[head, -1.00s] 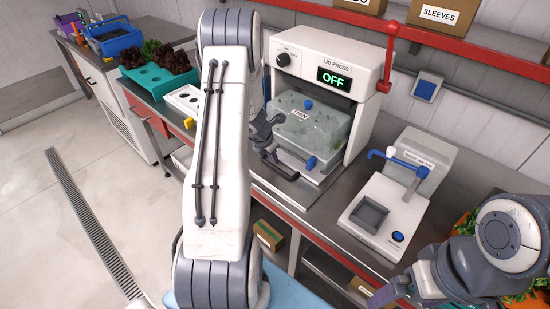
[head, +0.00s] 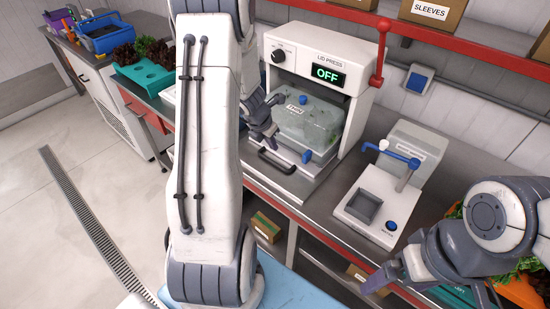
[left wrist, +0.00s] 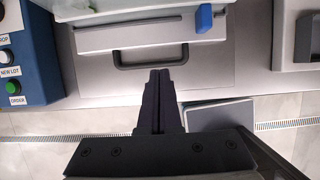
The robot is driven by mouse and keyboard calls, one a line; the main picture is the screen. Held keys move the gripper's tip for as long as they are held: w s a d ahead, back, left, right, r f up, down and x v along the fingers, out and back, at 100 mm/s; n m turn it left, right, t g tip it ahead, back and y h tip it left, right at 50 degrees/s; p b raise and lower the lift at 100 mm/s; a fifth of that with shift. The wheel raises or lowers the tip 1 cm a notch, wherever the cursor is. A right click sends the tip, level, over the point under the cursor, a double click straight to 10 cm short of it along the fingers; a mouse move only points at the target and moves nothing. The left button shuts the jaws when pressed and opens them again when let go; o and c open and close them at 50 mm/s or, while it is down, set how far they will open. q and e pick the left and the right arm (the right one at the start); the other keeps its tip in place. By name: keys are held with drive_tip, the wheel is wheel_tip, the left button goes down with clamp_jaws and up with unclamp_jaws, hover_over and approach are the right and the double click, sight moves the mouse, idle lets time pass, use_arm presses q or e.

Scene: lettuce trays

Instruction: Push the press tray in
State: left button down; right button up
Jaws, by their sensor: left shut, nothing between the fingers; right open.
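The press tray (head: 262,173) is a grey plate with a dark handle, sticking out at the front of the lid press (head: 330,57). A clear lidded box (head: 312,128) of leafy greens with blue clips sits on it, under the press housing. In the left wrist view the tray (left wrist: 210,75) and its dark handle (left wrist: 125,62) lie just ahead of my fingertips. My left gripper (head: 272,133) is shut and empty beside the box; its tips (left wrist: 160,72) overlap the handle's bar, but I cannot tell if they touch. My right gripper (head: 385,280) is open at the lower right.
The press display reads OFF, and a red lever (head: 379,55) hangs on its right side. A white device with a blue lever (head: 385,200) stands right of the press. A teal tray (head: 146,75) is at the left. My left arm hides part of the bench.

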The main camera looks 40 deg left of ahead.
use_arm(q)
drive_tip(key=b+x, duration=0.3)
drive_tip(key=x, duration=0.6)
drive_tip(key=shift+w+d+f, duration=0.1)
drive_tip(key=shift+f, duration=0.3)
use_arm(e)
wheel_tip(320, 180, down, 4)
drive_tip(key=shift+r, duration=0.1)
